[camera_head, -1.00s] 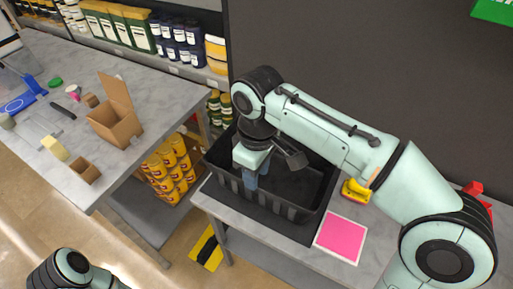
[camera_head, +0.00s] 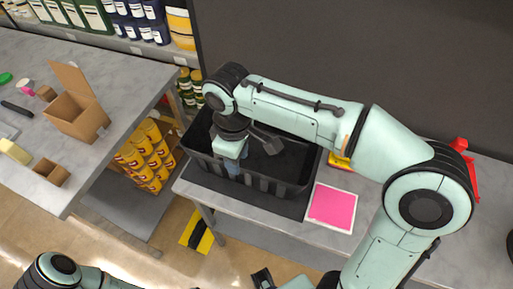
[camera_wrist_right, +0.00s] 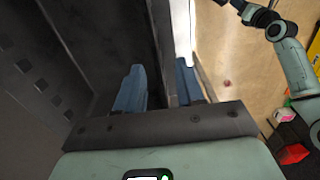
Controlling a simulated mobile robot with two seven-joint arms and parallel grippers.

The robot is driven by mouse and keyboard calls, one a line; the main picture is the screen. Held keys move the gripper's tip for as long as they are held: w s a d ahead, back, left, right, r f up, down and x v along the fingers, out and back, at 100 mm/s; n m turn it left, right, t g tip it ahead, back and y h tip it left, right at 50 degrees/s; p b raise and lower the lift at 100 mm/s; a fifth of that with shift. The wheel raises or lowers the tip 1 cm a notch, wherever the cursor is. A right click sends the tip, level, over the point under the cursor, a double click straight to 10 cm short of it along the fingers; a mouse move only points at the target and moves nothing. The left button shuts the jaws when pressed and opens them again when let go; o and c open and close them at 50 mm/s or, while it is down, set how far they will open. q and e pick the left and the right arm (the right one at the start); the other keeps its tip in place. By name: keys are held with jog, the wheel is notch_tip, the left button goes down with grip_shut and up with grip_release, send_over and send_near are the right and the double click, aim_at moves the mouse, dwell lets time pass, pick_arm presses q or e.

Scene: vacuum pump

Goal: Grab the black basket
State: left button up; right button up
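The black basket (camera_head: 292,158) stands upright on a dark mat on the grey table. In the head view my right gripper (camera_head: 236,168) reaches down at the basket's left front wall. In the right wrist view its two blue fingers (camera_wrist_right: 160,90) straddle a basket wall (camera_wrist_right: 162,50), one inside and one outside. I cannot tell whether they press on it. The basket looks empty where I see inside; my right arm hides part of it.
A pink square (camera_head: 332,206) lies right of the basket, and a yellow item (camera_head: 339,161) sits behind it. The left table holds an open cardboard box (camera_head: 78,112). Yellow cans (camera_head: 145,155) stand below between the tables. A dark wall is behind.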

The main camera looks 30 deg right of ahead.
notch_tip(320, 180, down, 4)
jog(key=shift+d+r, duration=0.1)
grip_shut()
dwell(1.5)
